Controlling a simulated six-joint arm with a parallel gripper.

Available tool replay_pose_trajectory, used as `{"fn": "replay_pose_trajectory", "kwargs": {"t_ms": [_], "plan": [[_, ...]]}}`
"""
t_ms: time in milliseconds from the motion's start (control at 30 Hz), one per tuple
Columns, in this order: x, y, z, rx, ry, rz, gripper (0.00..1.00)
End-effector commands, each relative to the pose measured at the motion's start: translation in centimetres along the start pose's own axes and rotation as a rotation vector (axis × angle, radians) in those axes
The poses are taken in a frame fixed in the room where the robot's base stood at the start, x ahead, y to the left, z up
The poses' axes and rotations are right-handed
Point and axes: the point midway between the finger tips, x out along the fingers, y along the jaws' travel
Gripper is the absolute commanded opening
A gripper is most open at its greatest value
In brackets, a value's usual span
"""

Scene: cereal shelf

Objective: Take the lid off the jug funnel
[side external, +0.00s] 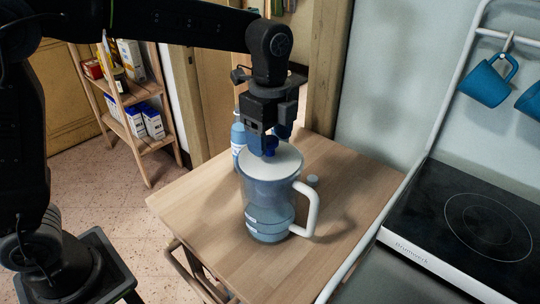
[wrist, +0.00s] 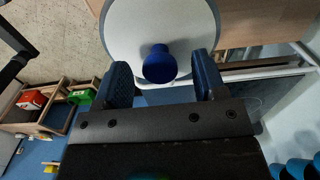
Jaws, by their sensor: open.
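The jug (side external: 268,205) is a translucent blue-grey pitcher with a white handle (side external: 309,208), standing upright on the wooden table. Its pale round lid (side external: 285,163) is on top and also shows in the wrist view (wrist: 122,32). A dark blue knob (wrist: 159,65) stands at the lid; it also shows in the side view (side external: 270,146). My gripper (wrist: 163,80) is open above the lid, with one blue finger on each side of the knob. Gaps show between the knob and both fingers, so nothing is held. The gripper's body hides part of the lid in the side view.
A blue bottle (side external: 238,138) stands behind the jug at the left. A stove (side external: 470,225) and hanging blue mugs (side external: 487,84) are at the right. The table's front is clear.

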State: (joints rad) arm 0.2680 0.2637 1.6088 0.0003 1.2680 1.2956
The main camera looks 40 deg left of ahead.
Motion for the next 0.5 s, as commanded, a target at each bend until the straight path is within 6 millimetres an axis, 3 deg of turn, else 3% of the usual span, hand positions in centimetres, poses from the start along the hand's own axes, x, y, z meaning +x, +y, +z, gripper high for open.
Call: {"fn": "replay_pose_trajectory", "kwargs": {"t_ms": [333, 500], "plan": [[0.89, -0.01, 0.03, -0.001, 0.0, -0.001, 0.63], [0.87, -0.01, 0.02, -0.001, 0.0, -0.001, 0.47]]}}
